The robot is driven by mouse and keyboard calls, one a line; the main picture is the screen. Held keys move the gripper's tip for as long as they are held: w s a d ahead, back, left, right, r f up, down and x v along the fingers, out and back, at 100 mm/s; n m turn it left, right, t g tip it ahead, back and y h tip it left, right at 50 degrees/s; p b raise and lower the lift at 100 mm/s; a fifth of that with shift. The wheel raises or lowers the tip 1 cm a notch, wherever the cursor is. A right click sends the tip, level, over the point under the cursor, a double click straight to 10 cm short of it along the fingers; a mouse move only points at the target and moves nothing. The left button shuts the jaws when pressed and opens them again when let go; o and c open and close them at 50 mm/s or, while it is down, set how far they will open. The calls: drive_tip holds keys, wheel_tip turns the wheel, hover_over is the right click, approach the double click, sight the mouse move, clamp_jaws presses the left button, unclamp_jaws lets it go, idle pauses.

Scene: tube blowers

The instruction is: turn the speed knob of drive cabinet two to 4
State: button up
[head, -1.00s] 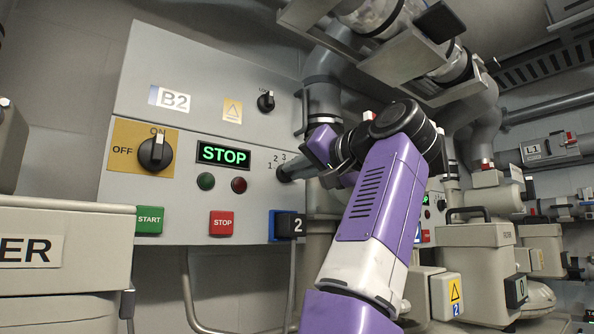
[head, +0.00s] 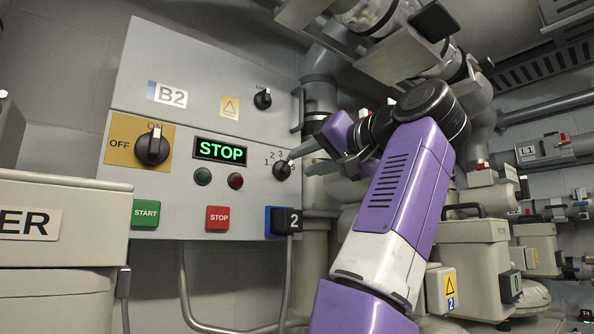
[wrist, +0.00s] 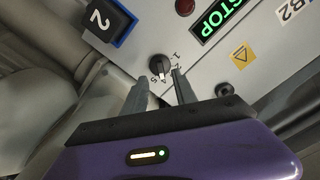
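The drive cabinet marked B2 (head: 240,110) has a blue-edged black plate "2" (head: 285,221) at its lower right. Its speed knob (head: 282,170) is small, black and round with a numbered dial. It also shows in the wrist view (wrist: 159,64), where its white mark points towards my gripper side, near the dial's high numbers. I cannot read the exact number. My gripper (head: 306,160) is open and empty, just off the knob to the right. In the wrist view the fingers (wrist: 155,84) stand apart, with the knob beyond the gap between their tips.
A lit green STOP display (head: 220,150) sits left of the knob, with a green and a red lamp below. A large ON/OFF switch (head: 152,145), START (head: 146,212) and STOP (head: 218,217) buttons are further left. Pipes (head: 320,90) crowd the right side.

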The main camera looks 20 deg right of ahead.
drive_tip(key=shift+b+v, duration=0.3)
drive_tip(key=shift+v, duration=1.35)
